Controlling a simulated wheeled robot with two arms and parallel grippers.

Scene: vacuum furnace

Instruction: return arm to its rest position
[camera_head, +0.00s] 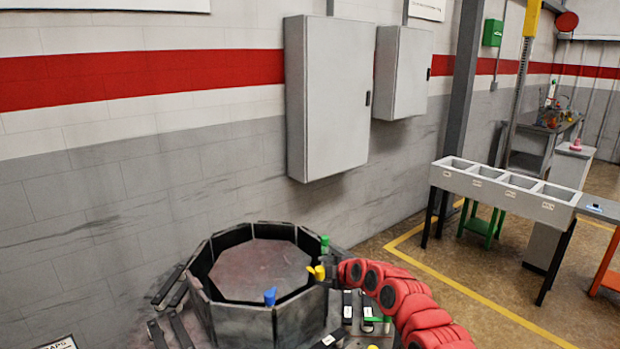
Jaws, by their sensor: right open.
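My right arm, red and segmented, comes in from the bottom right and curves up to the right side of an eight-sided dark grey vessel (245,324). Its end, with my right gripper (336,272), is beside the vessel's rim, close to a yellow piece (319,273). The fingers are small and hard to make out; I see nothing held in them. My left gripper and left arm are not in view.
A blue piece (270,297) and a green piece (325,243) stand at the vessel's rim. Black bars lie around it. Grey wall cabinets (330,98) hang behind. A grey four-bin stand (500,197) is at right; the floor between is clear.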

